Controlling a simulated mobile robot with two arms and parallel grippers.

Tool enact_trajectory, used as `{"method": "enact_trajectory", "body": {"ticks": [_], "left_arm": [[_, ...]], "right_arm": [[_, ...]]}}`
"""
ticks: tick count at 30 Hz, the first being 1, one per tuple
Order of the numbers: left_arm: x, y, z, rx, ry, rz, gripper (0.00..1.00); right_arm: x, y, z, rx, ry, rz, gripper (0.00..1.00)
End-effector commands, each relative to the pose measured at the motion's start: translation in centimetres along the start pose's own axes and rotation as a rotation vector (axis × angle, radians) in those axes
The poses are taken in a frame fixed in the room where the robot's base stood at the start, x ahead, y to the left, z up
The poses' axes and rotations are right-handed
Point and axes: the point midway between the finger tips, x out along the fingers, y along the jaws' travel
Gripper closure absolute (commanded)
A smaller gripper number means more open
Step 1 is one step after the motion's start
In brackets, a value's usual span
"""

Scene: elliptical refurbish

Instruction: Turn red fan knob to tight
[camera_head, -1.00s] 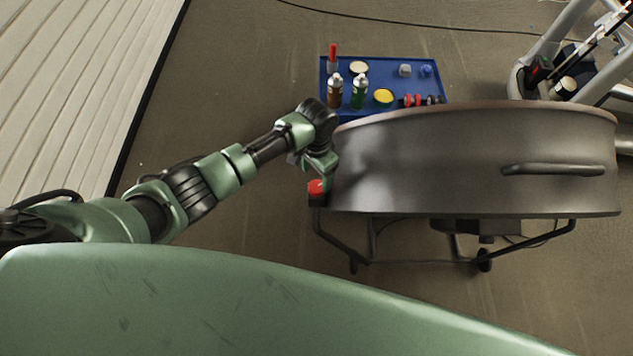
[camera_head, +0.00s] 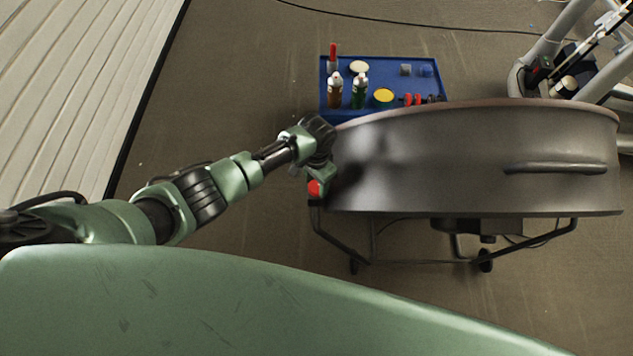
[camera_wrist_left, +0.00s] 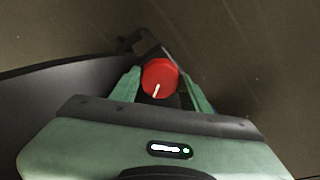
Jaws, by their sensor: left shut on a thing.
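The red knob (camera_head: 314,187) sits on the frame at the left side of the large dark drum fan (camera_head: 430,165). In the left wrist view the knob (camera_wrist_left: 160,78) is a round red disc with a white line pointing down and slightly left. My left gripper (camera_head: 318,180) is at the knob, beside the fan's left edge. In the left wrist view its two green fingers (camera_wrist_left: 160,88) stand on either side of the knob, shut on it. The fan's dark housing (camera_wrist_left: 60,110) fills the left of that view. My right gripper is not in view.
A blue tray (camera_head: 388,70) with spray cans (camera_head: 359,90), a yellow-lidded tin (camera_head: 384,96) and other small items lies behind the fan. A metal frame (camera_head: 545,55) stands at the back right. The floor left of the fan is clear.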

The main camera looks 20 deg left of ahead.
Motion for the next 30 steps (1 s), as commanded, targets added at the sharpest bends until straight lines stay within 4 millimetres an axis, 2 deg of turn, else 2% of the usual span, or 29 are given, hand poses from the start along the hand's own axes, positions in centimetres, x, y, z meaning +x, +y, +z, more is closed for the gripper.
{"method": "enact_trajectory", "body": {"ticks": [11,30], "left_arm": [[-0.05,0.00,0.00,0.105,0.000,0.001,0.94],[-0.02,-0.07,-0.07,0.677,0.001,0.001,0.94]], "right_arm": [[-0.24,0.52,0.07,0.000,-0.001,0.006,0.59],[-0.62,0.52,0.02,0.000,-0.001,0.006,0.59]]}}
